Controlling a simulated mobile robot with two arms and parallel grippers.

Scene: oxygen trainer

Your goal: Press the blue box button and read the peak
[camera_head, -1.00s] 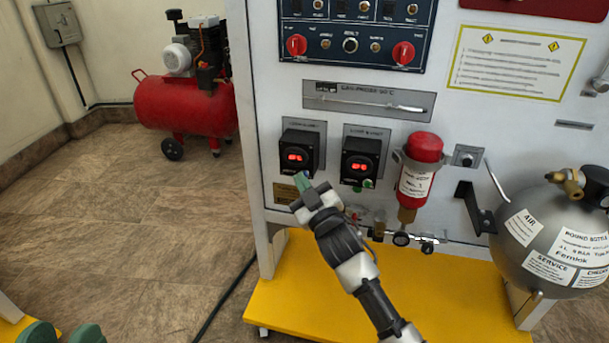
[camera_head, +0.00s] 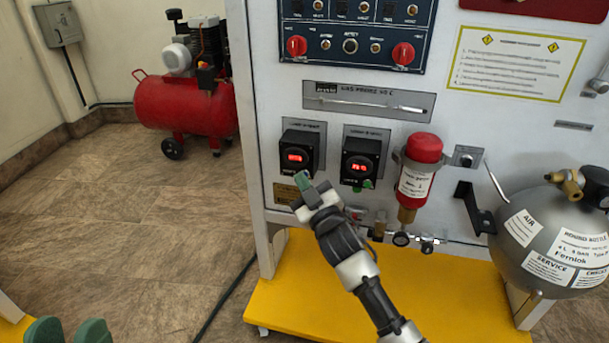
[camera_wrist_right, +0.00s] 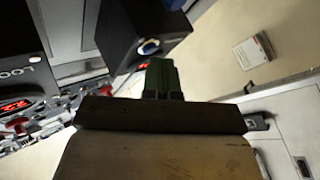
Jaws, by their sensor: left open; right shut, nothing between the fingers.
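Two black boxes with lit red displays sit side by side on the panel in the head view, a left box (camera_head: 297,146) and a right box (camera_head: 361,158). The digits are too small to read surely. My left gripper (camera_head: 69,331) is open and empty at the bottom left.
A red cylinder (camera_head: 415,178) and a grey round bottle (camera_head: 550,240) are mounted right of the boxes. The yellow base (camera_head: 300,300) juts out below the panel. A red compressor (camera_head: 187,105) stands behind left.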

